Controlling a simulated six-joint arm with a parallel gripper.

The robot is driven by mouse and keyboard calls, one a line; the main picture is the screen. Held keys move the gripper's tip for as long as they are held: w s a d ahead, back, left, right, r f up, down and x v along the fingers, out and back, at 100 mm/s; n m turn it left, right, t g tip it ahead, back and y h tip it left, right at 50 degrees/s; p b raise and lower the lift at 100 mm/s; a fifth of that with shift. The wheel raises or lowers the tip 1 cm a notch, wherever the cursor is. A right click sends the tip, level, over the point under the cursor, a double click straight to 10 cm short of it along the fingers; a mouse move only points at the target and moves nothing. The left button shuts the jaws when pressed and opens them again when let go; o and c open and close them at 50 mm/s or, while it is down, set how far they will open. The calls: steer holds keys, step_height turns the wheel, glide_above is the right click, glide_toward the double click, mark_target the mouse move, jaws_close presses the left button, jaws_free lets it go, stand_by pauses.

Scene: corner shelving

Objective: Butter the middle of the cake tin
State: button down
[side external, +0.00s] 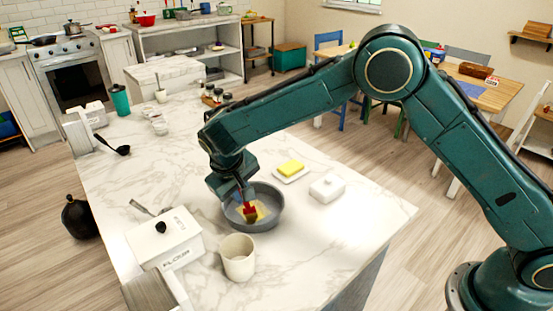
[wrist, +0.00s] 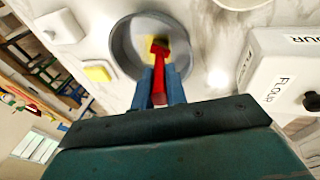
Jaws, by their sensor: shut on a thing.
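The grey round cake tin (side external: 279,211) stands on the marble counter and also shows in the wrist view (wrist: 118,48). My gripper (side external: 238,190) is over the tin, shut on a red-handled brush (side external: 250,209). The brush also shows in the wrist view (wrist: 158,84), between my blue fingers (wrist: 160,82). Its head is inside the tin, over a yellow smear near the middle of the floor. I cannot tell whether the bristles touch the floor. A yellow butter block (side external: 290,168) sits on a white dish (side external: 303,175) behind the tin.
A white butter-dish lid (side external: 327,188) stands right of the tin. A cream mug (side external: 238,258) stands close in front of it, and a white flour box (side external: 165,240) to the left. The counter's right front corner is clear.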

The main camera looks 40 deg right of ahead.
step_height(320, 180, up, 8)
steer(key=s, duration=0.2)
stand_by(0.7)
stand_by(0.6)
steer(key=d+r, duration=0.4)
steer(key=shift+s+d, duration=0.1)
steer(key=shift+s, duration=0.15)
steer(key=shift+f, duration=2.5)
steer(key=shift+r, duration=0.1)
